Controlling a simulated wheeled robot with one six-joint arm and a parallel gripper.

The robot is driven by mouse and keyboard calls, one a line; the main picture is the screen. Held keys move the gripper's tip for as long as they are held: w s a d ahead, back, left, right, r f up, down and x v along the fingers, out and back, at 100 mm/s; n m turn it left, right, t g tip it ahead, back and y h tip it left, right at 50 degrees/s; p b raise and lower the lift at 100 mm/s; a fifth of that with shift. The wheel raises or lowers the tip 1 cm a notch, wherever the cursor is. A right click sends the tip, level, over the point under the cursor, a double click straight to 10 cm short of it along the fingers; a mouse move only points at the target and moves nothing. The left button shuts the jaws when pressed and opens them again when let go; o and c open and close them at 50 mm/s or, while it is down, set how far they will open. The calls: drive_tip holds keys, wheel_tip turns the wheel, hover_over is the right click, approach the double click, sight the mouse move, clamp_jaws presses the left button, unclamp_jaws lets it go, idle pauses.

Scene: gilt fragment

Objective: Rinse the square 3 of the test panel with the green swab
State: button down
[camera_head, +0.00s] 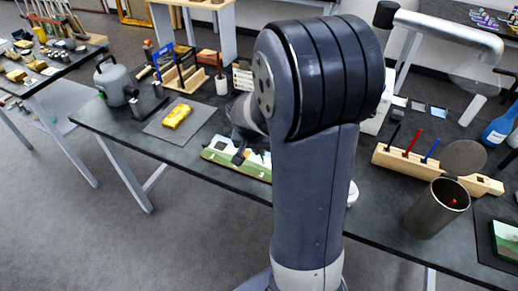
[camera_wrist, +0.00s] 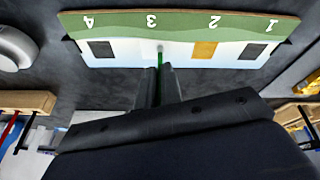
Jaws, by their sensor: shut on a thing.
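The test panel (camera_wrist: 115,28) lies on the dark table, upside down in the wrist view, with a green strip numbered 1 to 4. Squares 4 (camera_wrist: 102,49) and 1 (camera_wrist: 250,51) are dark, and square 2 (camera_wrist: 204,49) is gold-brown. Below the number 3 the surface looks pale, with no coloured square visible. My gripper (camera_wrist: 160,85) is shut on the green swab (camera_wrist: 160,62). The swab's pale tip is over the place of square 3; I cannot tell whether it touches. In the head view the panel (camera_head: 215,146) is partly hidden by my arm.
A wooden rack (camera_head: 388,158) holds black, red and blue swabs at right. A metal cup (camera_head: 428,215) stands in front of it. A yellow fragment (camera_head: 176,116) lies on a grey mat at left, near a grey canister (camera_head: 115,82). A wooden rack (camera_head: 180,78) stands behind the mat.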

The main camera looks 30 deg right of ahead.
drive_tip(key=shift+f+b, duration=0.1)
drive_tip(key=shift+b, duration=1)
drive_tip(key=shift+s+d, duration=0.75)
drive_tip(key=shift+s, duration=0.25)
idle(2.5)
